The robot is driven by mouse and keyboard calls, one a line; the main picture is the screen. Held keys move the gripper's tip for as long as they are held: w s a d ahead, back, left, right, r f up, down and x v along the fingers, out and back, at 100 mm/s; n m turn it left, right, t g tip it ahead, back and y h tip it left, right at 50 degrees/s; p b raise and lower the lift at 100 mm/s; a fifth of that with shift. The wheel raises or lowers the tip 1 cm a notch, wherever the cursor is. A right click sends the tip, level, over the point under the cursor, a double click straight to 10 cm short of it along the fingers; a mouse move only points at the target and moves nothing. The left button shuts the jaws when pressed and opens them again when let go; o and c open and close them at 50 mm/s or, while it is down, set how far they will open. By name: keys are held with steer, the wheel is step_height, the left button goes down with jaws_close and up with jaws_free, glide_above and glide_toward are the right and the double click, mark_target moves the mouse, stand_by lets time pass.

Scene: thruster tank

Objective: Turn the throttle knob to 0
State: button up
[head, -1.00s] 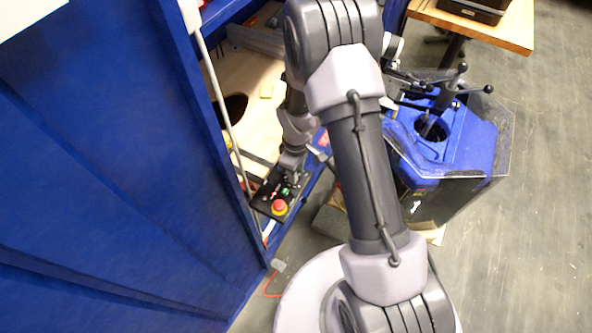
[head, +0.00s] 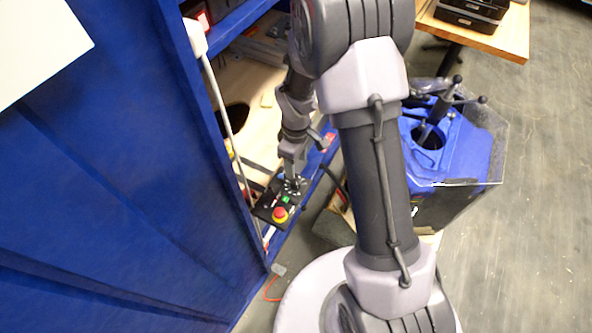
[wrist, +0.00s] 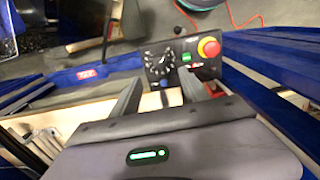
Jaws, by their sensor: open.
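The throttle knob (wrist: 159,62) is a dark round knob with pale marks around it, on a black control panel (wrist: 197,74). In the wrist view it lies just beyond and between the fingers of my gripper (wrist: 166,88), which is open and empty. I cannot read the knob's pointer or numbers. In the head view the panel (head: 264,211) sits at the edge of the blue frame, and my gripper (head: 293,178) is over its far end, hiding most of the knob there. I cannot tell whether the fingers touch it.
On the same panel are a red emergency stop button (head: 280,214) on yellow and a green button (head: 285,199). A blue wall (head: 110,180) stands close on the left. A blue machine with lever handles (head: 448,150) stands at the right. Grey floor (head: 540,230) is open beyond it.

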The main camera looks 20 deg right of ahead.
step_height(320, 180, up, 7)
steer(key=p, duration=0.1)
steer(key=shift+r+p, duration=0.15)
steer(key=shift+p, duration=0.15)
steer(key=s+a+r+m+t+b, duration=0.1)
steer(key=s+r+m+t+b, duration=0.35)
steer(key=r, duration=0.85)
steer(key=s+a+r+m, duration=0.1)
steer(key=s+r+m, duration=0.1)
steer(key=s, duration=0.3)
steer(key=s+a+r+m+t+y+b, duration=0.1)
steer(key=s+m, duration=0.3)
steer(key=s, duration=0.1)
steer(key=s+a+r+m+y, duration=0.1)
steer(key=s+r+m, duration=0.1)
steer(key=s, duration=0.3)
steer(key=shift+s+r+m+b, duration=0.15)
steer(key=shift+r+m+b, duration=0.2)
steer(key=shift+m, duration=0.2)
